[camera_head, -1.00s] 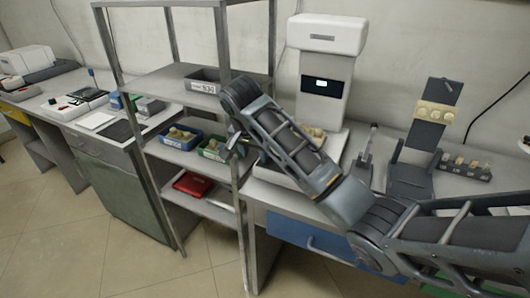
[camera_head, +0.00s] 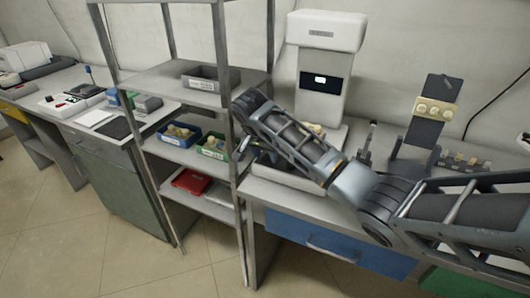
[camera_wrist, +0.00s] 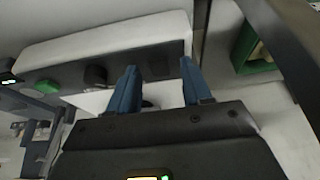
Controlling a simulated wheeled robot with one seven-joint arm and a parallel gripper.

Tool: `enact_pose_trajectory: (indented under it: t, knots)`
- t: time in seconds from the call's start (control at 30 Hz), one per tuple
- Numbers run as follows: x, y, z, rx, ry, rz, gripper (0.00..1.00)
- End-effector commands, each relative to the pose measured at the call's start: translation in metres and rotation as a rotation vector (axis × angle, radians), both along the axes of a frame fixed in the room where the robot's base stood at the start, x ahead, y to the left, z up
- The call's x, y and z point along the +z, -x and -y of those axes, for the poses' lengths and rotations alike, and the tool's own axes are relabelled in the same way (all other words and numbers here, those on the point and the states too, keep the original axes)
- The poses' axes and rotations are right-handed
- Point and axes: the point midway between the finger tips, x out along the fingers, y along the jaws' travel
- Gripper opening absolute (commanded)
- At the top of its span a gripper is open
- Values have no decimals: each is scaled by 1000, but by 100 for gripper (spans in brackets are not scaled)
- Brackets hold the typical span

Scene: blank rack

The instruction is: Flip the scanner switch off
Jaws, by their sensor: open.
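The white scanner (camera_head: 322,75) stands on the bench behind my arm, with a small lit display on its column. In the wrist view its low white base (camera_wrist: 110,42) has a dark front strip with a green round button (camera_wrist: 47,86) and a black knob-like switch (camera_wrist: 95,75). My gripper (camera_wrist: 157,80) is open and empty. Its two blue fingers point at the strip, to the right of the black switch; I cannot tell if they touch it. In the head view my gripper is mostly hidden behind my arm and the rack post.
A grey shelf rack (camera_head: 242,200) stands close on the left, holding a blue bin (camera_head: 180,137), a green bin (camera_head: 212,150) and a red item (camera_head: 191,181).

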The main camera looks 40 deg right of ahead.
Motion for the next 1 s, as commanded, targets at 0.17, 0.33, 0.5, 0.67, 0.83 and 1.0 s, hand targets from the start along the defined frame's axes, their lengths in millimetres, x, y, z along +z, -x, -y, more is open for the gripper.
enact_pose_trajectory:
  t: [0.17, 0.33, 0.5, 0.67, 0.83, 1.0]
  knots:
    - [0, 0, 0, 0, 0, 0, 47]
    - [0, 0, 0, 0, 0, 0, 31]
    - [0, 0, 0, 0, 0, 0, 14]
    - [0, 0, 0, 0, 0, 0, 0]
    - [1, 0, 0, 0, -5, -2, 0]
    - [5, -2, 2, -2, -52, -19, 0]
